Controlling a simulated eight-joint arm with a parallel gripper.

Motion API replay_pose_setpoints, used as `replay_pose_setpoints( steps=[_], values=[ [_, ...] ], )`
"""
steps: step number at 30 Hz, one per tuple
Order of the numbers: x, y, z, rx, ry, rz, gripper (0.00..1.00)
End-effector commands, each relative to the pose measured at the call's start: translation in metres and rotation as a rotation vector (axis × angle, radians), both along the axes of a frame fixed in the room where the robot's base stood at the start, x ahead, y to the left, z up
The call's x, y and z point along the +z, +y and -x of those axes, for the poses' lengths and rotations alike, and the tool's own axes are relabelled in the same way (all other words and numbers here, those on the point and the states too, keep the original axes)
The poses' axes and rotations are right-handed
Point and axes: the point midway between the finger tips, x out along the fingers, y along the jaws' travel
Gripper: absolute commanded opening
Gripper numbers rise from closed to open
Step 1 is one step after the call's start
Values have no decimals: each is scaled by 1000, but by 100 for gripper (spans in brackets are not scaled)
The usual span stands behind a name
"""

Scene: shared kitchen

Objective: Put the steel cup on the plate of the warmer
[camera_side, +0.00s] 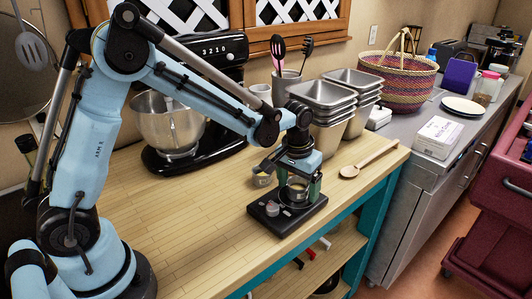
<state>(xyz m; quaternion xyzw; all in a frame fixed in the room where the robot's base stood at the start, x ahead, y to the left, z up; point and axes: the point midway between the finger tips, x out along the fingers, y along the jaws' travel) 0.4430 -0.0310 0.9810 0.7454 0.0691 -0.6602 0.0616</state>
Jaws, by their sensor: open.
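The warmer (284,221) is a small black unit with a knob on its front, standing on the wooden counter near its right front edge. The steel cup (298,192) is upright over the plate of the warmer and appears to rest on it. My gripper (299,187) points down over the warmer, with its dark green fingers open on either side of the cup. The plate is mostly hidden by the cup and the fingers, and any small gap between finger and cup is too small to tell.
A small metal container (262,179) is just left of my gripper. A wooden spoon (369,159) lies to the right. Stacked steel pans (330,108) and a black stand mixer (210,90) stand behind. The counter's left front (200,240) is clear.

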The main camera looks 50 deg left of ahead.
Motion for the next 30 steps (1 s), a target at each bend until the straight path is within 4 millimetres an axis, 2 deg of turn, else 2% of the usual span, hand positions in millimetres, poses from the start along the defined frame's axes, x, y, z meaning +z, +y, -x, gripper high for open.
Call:
replay_pose_setpoints(
  steps=[7, 21, 30],
  values=[
    [15, 0, 1, 0, 0, 0, 85],
    [97, -2, 12, 0, 0, 0, 85],
    [121, -2, 15, -1, -2, 0, 85]
  ],
)
